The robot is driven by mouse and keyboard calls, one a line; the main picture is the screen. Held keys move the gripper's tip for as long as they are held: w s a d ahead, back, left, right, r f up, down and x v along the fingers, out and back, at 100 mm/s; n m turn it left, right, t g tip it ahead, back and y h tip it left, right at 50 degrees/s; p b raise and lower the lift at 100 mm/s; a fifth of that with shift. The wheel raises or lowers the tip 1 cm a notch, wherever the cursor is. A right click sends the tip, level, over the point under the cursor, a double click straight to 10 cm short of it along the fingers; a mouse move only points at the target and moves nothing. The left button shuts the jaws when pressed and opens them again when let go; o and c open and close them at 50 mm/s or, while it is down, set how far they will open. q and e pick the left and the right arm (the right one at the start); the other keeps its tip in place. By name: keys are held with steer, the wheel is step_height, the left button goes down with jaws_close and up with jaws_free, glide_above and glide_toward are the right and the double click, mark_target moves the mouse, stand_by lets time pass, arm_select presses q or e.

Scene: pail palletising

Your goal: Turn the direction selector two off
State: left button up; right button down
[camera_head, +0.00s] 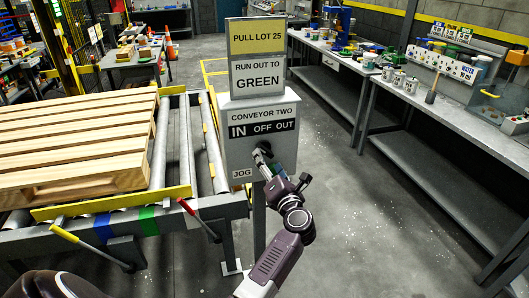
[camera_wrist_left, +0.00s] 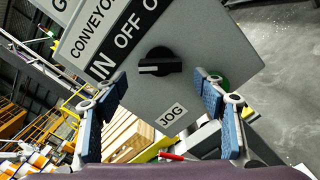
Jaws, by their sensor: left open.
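The conveyor two control box (camera_head: 240,160) is a grey panel on a post, with a label reading IN, OFF, OUT. The selector (camera_wrist_left: 162,62) is a black knob below that label. Its white mark points to the left in the wrist view, toward the IN end of the label. In the head view the knob (camera_head: 263,148) is partly hidden by my gripper. My left gripper (camera_head: 277,172) is in front of the panel. In the wrist view its two blue-padded fingers (camera_wrist_left: 163,98) are spread wide, with the knob ahead between them and apart from them. My right gripper is not in view.
Signs (camera_head: 257,75) stand above the box. A roller conveyor with a wooden pallet (camera_head: 75,150) is at left. A workbench (camera_head: 450,100) is at right, with open floor between.

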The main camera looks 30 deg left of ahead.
mark_target(264, 153)
arm_select(q)
steer(key=shift+p+x, duration=0.35)
steer(key=shift+x, duration=2.4)
steer(key=c, duration=1.2)
